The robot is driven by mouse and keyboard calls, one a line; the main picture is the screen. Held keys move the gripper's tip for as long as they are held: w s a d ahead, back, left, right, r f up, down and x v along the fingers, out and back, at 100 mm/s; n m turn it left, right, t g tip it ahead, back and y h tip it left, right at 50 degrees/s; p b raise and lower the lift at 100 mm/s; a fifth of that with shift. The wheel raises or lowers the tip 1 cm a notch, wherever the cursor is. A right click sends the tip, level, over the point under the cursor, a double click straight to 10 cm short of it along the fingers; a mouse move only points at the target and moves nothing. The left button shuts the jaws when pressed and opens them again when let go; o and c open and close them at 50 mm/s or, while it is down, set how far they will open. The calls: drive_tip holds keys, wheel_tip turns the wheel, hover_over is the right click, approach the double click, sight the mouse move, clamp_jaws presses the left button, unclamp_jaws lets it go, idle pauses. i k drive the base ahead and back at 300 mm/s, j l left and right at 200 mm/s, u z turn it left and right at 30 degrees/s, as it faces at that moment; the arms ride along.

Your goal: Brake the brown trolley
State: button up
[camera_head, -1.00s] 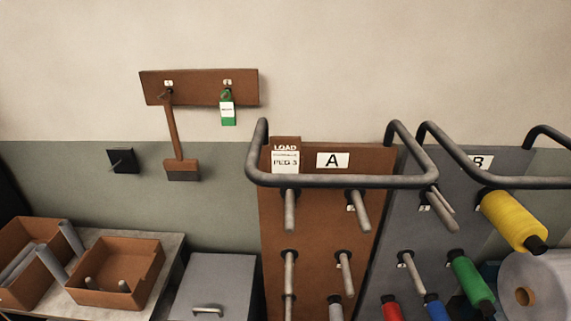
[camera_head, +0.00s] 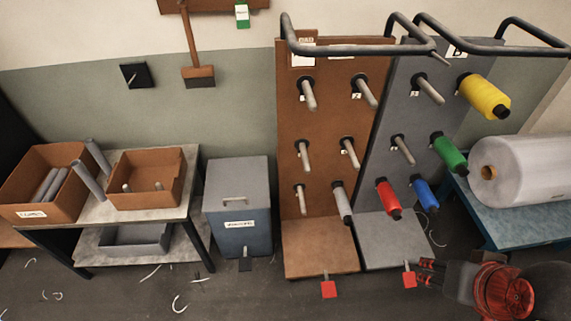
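The brown trolley (camera_head: 325,120) stands upright right of the picture's middle, with pegs on its panel and a flat brown base (camera_head: 318,247) on the floor. A red brake pedal (camera_head: 328,289) sticks out at the front of its base. One lower peg holds a grey-white spool (camera_head: 341,203). My gripper (camera_head: 420,272) is low at the right, pointing left, beside the red pedal (camera_head: 409,279) of the grey trolley and to the right of the brown trolley's pedal. I see no object in it, but its finger gap is unclear. Whether it touches the grey trolley's pedal is unclear.
The grey trolley (camera_head: 392,238) stands directly right of the brown one, with yellow, green, red and blue spools. A grey bin (camera_head: 238,185) and a table with brown boxes (camera_head: 145,180) are at left. A large white roll (camera_head: 520,170) is at right. Floor scraps lie around.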

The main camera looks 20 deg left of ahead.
sight(328, 288)
drive_tip(key=k+j+u, duration=0.15)
drive_tip(key=k+j, duration=0.2)
drive_tip(key=k, duration=0.25)
drive_tip(key=k+j+u, duration=0.15)
drive_tip(key=k+j, duration=0.3)
drive_tip(key=k, duration=0.1)
